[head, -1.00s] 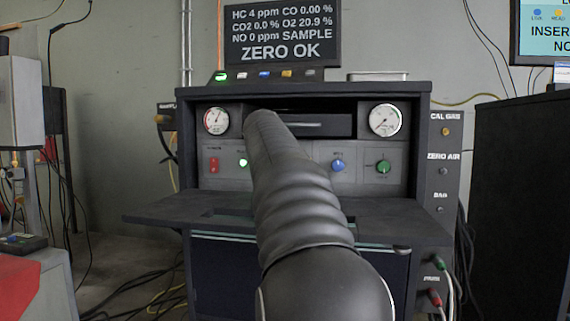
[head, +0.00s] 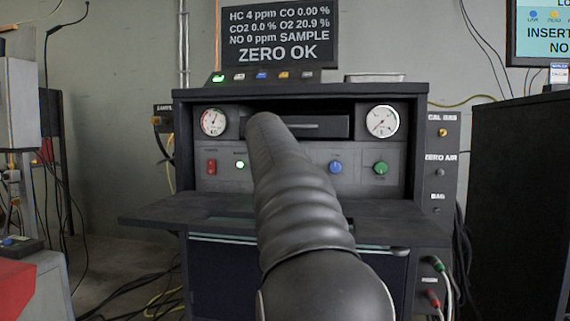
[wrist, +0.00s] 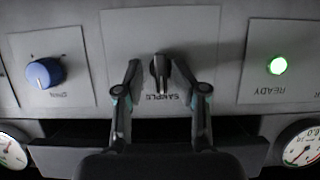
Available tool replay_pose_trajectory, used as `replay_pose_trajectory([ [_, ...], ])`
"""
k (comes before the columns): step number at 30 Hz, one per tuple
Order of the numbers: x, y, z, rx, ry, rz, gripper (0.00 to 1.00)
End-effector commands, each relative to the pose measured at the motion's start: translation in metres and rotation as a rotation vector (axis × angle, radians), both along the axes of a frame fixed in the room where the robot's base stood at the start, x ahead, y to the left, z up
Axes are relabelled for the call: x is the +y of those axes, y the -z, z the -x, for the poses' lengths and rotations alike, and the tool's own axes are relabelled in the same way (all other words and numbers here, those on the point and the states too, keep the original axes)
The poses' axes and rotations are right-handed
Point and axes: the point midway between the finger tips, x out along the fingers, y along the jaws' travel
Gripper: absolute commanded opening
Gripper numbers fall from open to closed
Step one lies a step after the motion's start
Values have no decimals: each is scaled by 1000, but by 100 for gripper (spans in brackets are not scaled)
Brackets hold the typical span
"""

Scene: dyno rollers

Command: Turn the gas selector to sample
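The gas selector is a dark knob (wrist: 160,72) on a light plate lettered SAMPLE in the wrist view, which shows the panel upside down. Its pale pointer line runs roughly up and down in that picture. My gripper (wrist: 158,68) is open, with one finger on each side of the knob. A gap shows between each finger and the knob; contact is not visible. In the head view my own arm hides the selector and the gripper. The display (head: 268,35) reads SAMPLE and ZERO OK.
A blue knob (wrist: 45,73) and a lit green READY lamp (wrist: 277,66) flank the selector. A green knob (head: 381,168), a red switch (head: 211,167) and two gauges (head: 382,121) share the panel. A dark shelf (head: 400,232) juts out below.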

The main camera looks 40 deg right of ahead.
Motion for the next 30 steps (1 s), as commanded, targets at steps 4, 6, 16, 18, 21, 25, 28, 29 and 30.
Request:
replay_pose_trajectory([
  [4, 1, 0, 0, 0, -1, 0, 38],
  [6, 2, -1, 0, -1, -2, 0, 38],
  [16, 30, -18, 25, -3, -1, 1, 38],
  [18, 39, -24, 34, -4, -1, 1, 38],
  [21, 53, -30, 46, -2, -1, 1, 38],
  [25, 68, -38, 58, -2, -1, 0, 38],
  [28, 77, -42, 65, -2, -1, 0, 38],
  [29, 78, -43, 67, -1, 0, 0, 38],
  [30, 80, -44, 69, 0, 1, 0, 38],
])
